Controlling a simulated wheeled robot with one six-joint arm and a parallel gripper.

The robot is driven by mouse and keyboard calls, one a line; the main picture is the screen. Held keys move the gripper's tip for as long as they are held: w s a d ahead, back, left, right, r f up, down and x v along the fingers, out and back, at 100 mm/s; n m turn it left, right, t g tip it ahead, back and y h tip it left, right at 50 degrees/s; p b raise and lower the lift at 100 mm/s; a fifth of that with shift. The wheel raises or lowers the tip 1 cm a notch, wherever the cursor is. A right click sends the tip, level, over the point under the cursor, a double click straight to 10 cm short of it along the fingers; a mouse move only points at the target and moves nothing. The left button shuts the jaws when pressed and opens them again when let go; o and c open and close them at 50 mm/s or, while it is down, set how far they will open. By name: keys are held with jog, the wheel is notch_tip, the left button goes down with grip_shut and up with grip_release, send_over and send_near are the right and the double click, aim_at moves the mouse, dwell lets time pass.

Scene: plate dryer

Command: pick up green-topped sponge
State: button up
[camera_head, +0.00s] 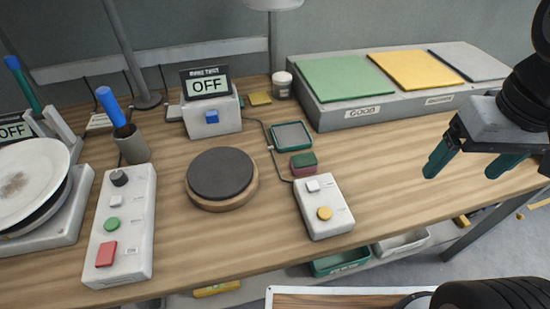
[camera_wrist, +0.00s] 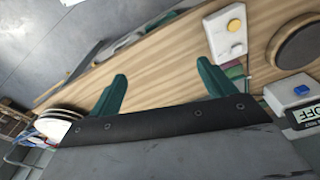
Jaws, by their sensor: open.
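The green-topped sponge (camera_head: 303,163) is a small block with a dark green top and a reddish lower part. It lies on the wooden table, between the green-rimmed tray and the small two-button box. In the wrist view the sponge (camera_wrist: 235,72) shows small, partly hidden behind one finger. My gripper (camera_head: 465,168) is at the right in the head view, above the table's right end and well apart from the sponge. Its two teal fingers are spread, with nothing between them. In the wrist view my gripper (camera_wrist: 162,72) points over the wooden tabletop.
The two-button box (camera_head: 324,206) stands just in front of the sponge, and the green-rimmed tray (camera_head: 291,137) just behind. A round dark-topped disc (camera_head: 221,174) is to the left. A grey platform (camera_head: 375,108) with coloured pads is at the back. The table's right part is clear.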

jog(key=w+a+f+n, duration=0.25)
jog(key=w+a, duration=0.55)
jog(key=w, duration=0.4)
jog(key=g, duration=0.1)
send_over(304, 159)
jog(key=shift+n, duration=0.25)
notch_tip(304, 159, down, 10)
jog(key=shift+w+f, duration=0.1)
jog(key=shift+f, duration=0.4)
notch_tip(304, 159, down, 7)
jog(key=shift+f, duration=0.1)
jog(key=shift+c, duration=0.3)
jog(key=c, duration=1)
